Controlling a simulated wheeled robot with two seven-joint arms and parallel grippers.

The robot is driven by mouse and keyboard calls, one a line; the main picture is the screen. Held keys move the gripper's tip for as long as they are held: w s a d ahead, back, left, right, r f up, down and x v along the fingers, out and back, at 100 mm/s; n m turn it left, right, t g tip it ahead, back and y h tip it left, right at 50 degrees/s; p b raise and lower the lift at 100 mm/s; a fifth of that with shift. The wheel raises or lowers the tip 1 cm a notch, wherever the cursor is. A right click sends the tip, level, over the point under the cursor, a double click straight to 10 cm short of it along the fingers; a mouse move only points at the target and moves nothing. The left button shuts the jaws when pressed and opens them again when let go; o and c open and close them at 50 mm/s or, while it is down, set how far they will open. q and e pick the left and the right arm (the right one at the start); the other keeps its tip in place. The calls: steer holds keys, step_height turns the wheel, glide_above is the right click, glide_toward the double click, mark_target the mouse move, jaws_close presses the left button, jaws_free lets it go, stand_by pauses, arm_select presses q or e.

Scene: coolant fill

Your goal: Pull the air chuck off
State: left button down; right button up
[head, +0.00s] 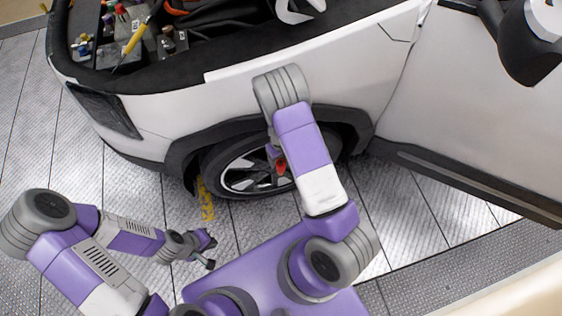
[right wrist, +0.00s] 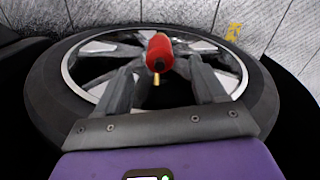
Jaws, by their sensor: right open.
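The air chuck (right wrist: 158,50), red with a dark end and a small brass tip, shows in the right wrist view in front of the wheel (right wrist: 72,62). In the head view it is a small red spot (head: 281,168) by the wheel (head: 236,180). My right gripper (right wrist: 164,68) is open, with one finger on each side of the chuck; I see no clear contact. In the head view my right forearm mostly hides this gripper. The valve is too small to make out. My left gripper (head: 208,251) is low over the floor, its fingers apart and empty, away from the wheel.
The white car (head: 340,70) has its front compartment open at the upper left and its door (head: 470,110) open at the right. A dark sill (head: 460,180) runs below the door. Yellow floor marking (head: 207,198) lies beside the wheel.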

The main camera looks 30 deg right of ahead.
mark_target(281, 163)
step_height(281, 163, down, 7)
steer(key=shift+w+f+b, duration=0.15)
steer(key=shift+f+b, duration=0.05)
steer(key=shift+b, duration=1)
steer(key=c, duration=1.2)
steer(key=o, duration=0.4)
steer(key=shift+c, duration=0.7)
steer(key=shift+r+p, duration=0.3)
steer(key=shift+r, duration=0.1)
steer(key=shift+r+p, duration=1.85)
steer(key=shift+r, duration=0.55)
